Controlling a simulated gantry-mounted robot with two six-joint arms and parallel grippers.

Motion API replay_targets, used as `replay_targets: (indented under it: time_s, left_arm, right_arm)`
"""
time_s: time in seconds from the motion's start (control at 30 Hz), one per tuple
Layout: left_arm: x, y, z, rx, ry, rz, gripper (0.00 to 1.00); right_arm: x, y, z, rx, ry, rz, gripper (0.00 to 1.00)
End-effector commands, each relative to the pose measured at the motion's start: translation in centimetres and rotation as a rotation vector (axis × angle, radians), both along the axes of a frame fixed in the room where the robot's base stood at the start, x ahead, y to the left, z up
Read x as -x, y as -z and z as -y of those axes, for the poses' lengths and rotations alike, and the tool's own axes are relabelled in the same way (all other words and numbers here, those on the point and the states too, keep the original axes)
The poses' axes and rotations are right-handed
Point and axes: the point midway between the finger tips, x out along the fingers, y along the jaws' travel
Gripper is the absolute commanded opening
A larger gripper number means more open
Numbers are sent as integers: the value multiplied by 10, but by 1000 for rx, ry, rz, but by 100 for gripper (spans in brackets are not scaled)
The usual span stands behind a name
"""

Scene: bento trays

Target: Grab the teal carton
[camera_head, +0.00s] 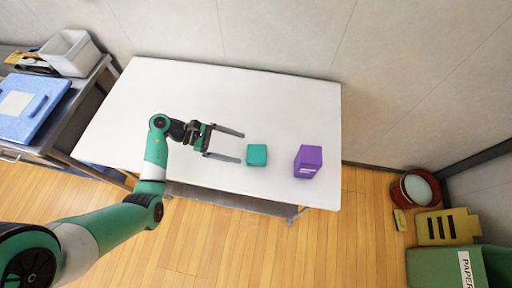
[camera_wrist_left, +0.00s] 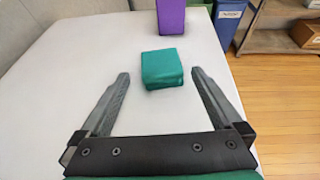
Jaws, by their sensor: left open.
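The teal carton (camera_head: 257,155) is a small box on the white table, right of the table's middle in the head view. In the left wrist view the teal carton (camera_wrist_left: 162,69) lies just beyond the fingertips, roughly centred between them. My left gripper (camera_head: 242,147) is open and empty, its fingers pointing right toward the carton without enclosing it. Its two fingers also show in the left wrist view (camera_wrist_left: 159,73). My right gripper is not in view.
A purple carton (camera_head: 308,161) stands to the right of the teal one, and in the left wrist view (camera_wrist_left: 171,16) beyond it. The white table (camera_head: 165,85) is otherwise clear. A side bench at left holds a blue board (camera_head: 45,92) and a white bin (camera_head: 72,55).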

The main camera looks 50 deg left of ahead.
Motion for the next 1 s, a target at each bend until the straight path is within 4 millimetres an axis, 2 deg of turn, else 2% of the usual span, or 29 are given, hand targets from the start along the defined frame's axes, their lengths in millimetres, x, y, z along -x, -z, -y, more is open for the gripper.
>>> replay_targets:
  time_s: [0.2,0.47,0.8,1.0]
  left_arm:
    - [-26,18,30,2,7,-1,100]
    - [-36,22,39,0,2,0,100]
    - [-65,43,72,0,5,0,100]
    - [-67,42,73,1,2,1,100]
  right_arm:
    - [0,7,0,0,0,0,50]
    - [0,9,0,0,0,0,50]
    - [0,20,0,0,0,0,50]
    - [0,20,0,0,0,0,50]
